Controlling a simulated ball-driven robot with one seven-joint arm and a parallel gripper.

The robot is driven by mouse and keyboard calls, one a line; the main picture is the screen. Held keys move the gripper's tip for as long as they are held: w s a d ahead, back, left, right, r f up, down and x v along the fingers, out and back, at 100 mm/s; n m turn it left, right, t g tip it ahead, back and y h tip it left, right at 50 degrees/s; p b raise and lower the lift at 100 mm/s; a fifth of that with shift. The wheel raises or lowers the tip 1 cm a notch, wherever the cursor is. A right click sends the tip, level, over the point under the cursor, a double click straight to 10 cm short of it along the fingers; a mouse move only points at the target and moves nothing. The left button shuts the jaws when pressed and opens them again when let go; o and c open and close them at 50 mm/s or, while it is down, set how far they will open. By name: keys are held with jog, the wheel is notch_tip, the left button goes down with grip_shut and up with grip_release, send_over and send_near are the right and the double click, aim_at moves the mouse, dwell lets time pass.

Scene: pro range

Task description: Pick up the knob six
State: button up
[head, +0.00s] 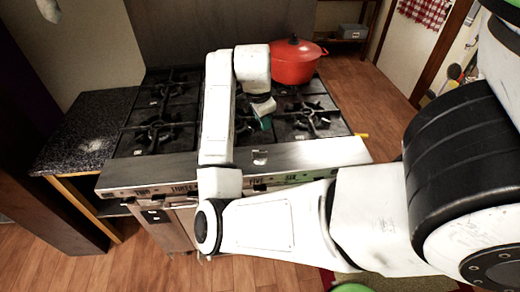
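The stove's front panel carries printed labels, and the word SIX (291,177) shows at its right part. The knob six itself is too small or partly hidden by my arm to make out clearly. My arm reaches across the stove (330,153), and its forearm covers part of the panel. My gripper (264,122) hangs over the burners, behind the panel and apart from the label. A small teal patch shows at its end. Its fingers are too small to tell whether they are open or shut.
A red lidded pot (295,64) stands at the stove's back right. Black burner grates (158,128) cover the stovetop. A dark speckled counter (85,130) adjoins on the left. A small shiny item (260,157) is on the front ledge. Wood floor (375,103) is open at right.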

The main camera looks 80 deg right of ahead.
aim_at(260, 151)
jog(key=f+m+y+b, duration=0.1)
jog(key=f+b, duration=0.1)
jog(key=f, duration=0.1)
jog(key=a+f+m+y+b, duration=0.1)
jog(key=f+m+b, duration=0.1)
jog(key=f, duration=0.1)
jog(key=a+f+m+y+b, duration=0.1)
jog(key=f+m+b, duration=0.1)
jog(key=f+b, duration=0.1)
jog(key=shift+a+f, duration=0.15)
jog(key=shift+f, duration=0.25)
grip_shut()
dwell(0.9)
jog(key=shift+r, duration=0.1)
notch_tip(260, 151, up, 8)
jog(key=p, duration=0.6)
